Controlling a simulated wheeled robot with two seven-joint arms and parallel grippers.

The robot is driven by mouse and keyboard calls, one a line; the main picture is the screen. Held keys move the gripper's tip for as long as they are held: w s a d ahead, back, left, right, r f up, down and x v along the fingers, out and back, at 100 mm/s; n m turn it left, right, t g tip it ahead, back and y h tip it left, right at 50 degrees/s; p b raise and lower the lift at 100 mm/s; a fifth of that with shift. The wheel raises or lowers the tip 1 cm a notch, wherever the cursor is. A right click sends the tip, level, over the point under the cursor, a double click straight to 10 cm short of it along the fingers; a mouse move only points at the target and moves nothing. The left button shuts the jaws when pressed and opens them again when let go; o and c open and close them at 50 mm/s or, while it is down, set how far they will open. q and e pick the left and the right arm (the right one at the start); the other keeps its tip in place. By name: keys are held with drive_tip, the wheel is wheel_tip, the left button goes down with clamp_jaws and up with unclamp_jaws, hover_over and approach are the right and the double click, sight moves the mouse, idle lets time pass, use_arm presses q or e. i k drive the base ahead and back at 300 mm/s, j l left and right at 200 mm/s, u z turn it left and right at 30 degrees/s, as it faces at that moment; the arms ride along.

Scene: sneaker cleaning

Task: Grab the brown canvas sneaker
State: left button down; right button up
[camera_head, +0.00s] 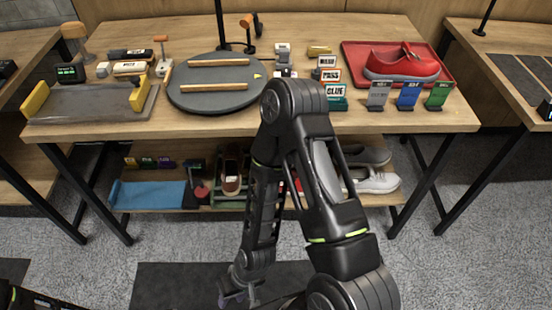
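A brown, reddish sneaker (231,172) with a pale toe sits on the lower shelf under the table, left of my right arm, its toe toward the front. I cannot make out its canvas. My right gripper (238,296) hangs low in front of the table, near the bottom edge, below and apart from the sneaker. Its fingers look spread, with nothing between them. My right arm crosses the middle of the view and hides part of the shelf. Only a piece of my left arm shows at the bottom left corner; its gripper is out of view.
The tabletop (320,120) above holds a round turntable (215,98), a red tray (350,48) with a red shoe (402,62), and small signs.

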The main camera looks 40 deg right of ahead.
sight(233, 156)
drive_tip(key=z, duration=2.35)
drive_tip(key=k+j, duration=0.3)
drive_tip(key=k, duration=0.25)
